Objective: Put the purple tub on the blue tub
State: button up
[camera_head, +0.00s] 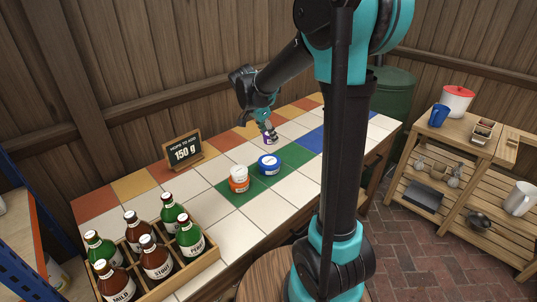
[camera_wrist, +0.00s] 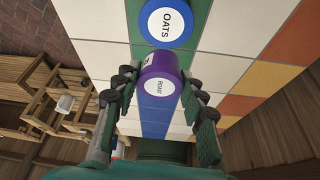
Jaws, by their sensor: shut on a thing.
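The purple tub (camera_wrist: 160,75) has a white round label on its end and sits between the fingers of my gripper (camera_wrist: 152,95), which is shut on it. In the head view my gripper (camera_head: 269,133) is above the tiled counter, with the purple tub (camera_head: 270,139) small below the fingers. The blue tub (camera_head: 268,165) stands on the green tiles, nearer and just below the gripper in that picture. In the wrist view the blue tub (camera_wrist: 166,40) shows its white lid label reading OATS, beyond the purple tub and apart from it.
A sign (camera_head: 183,149) reading 150 g stands at the back. A wooden crate (camera_head: 185,275) of bottles fills the near left. White tiles around the green patch are clear.

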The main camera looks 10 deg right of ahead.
aim_at(272, 159)
notch_tip(272, 159, down, 8)
jog(key=shift+f, duration=0.25)
dwell(0.4)
jog(key=o, duration=1.1)
jog(key=shift+f, duration=0.15)
jog(key=shift+o, duration=0.2)
jog(key=v, duration=1.2)
jog(key=s+d+f+n+y, duration=0.1)
jog(key=s+d+f+n, duration=0.1)
jog(key=s+f+n, duration=0.2)
jog(key=s+d+f+n+t+y, duration=0.1)
jog(key=s+d+f+n, duration=0.2)
jog(key=s, duration=0.7)
jog(key=s+d+f+n+t+y, duration=0.1)
jog(key=s+d+f+n+y, duration=0.1)
jog(key=s+f+n, duration=0.3)
jog(key=shift+s+d+f+n, duration=0.1)
jog(key=shift+s+d+n, duration=0.15)
jog(key=shift+s, duration=0.5)
jog(key=shift+s+d+f+n, duration=0.15)
jog(key=shift+s+d, duration=0.25)
jog(key=shift+s, duration=0.35)
jog(key=shift+r, duration=0.1)
